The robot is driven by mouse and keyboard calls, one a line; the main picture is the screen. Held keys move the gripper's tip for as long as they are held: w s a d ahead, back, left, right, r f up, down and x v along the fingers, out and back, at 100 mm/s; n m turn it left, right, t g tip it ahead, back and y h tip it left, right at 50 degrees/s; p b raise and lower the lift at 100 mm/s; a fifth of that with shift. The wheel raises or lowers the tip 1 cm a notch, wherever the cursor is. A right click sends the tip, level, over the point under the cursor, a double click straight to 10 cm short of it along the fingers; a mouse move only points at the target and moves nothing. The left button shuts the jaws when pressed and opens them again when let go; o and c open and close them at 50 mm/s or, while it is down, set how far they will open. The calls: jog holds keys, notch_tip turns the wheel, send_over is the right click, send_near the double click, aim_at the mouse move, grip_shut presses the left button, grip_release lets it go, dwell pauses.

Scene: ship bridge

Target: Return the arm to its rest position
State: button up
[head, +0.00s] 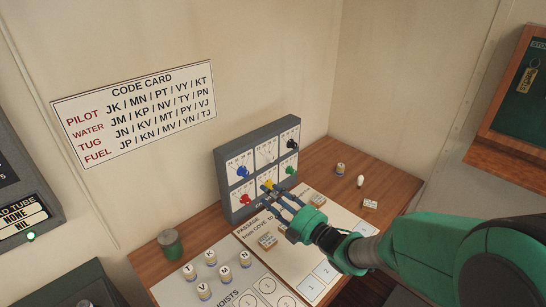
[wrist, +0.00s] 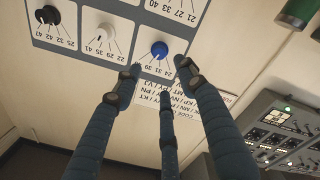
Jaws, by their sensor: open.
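My gripper (head: 285,203) is at the end of my green arm, in front of the grey dial panel (head: 222,155) on the wooden desk. Its fingers are spread and hold nothing. In the head view they reach toward the lower row of knobs, close to the yellow knob (head: 267,185); I cannot tell whether they touch it. In the wrist view the fingers point at the panel, near the blue knob (wrist: 159,49), with the white knob (wrist: 106,31) and black knob (wrist: 48,14) to the left.
Several lettered cylinders (head: 204,291) stand on a white sheet at the front left. A green canister (head: 170,243) is beside them. A passage sheet with small blocks lies under my gripper. A code card (head: 135,112) hangs on the wall. A key board (head: 520,110) is at right.

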jog(key=w+d+r+m+t+h, duration=0.1)
jog(key=w+d+r+m+h, duration=0.2)
jog(key=d+r+m+h, duration=0.5)
jog(key=s+d+r+m+g+h, duration=0.1)
jog(key=s+d+r+m+h, duration=0.3)
jog(key=d, duration=0.6)
jog(key=s+d+m+g, duration=0.2)
jog(key=s+m+g, duration=0.2)
jog(key=s, duration=1.1)
jog(key=s+d+r+m+g, duration=0.1)
jog(key=s+d+m+g, duration=0.1)
jog(key=s, duration=1.3)
jog(key=m+g, duration=0.1)
jog(key=m, duration=0.1)
jog(key=shift+s+r+m+g, duration=0.15)
jog(key=shift+s+m+g, duration=0.05)
jog(key=shift+m+g, duration=0.2)
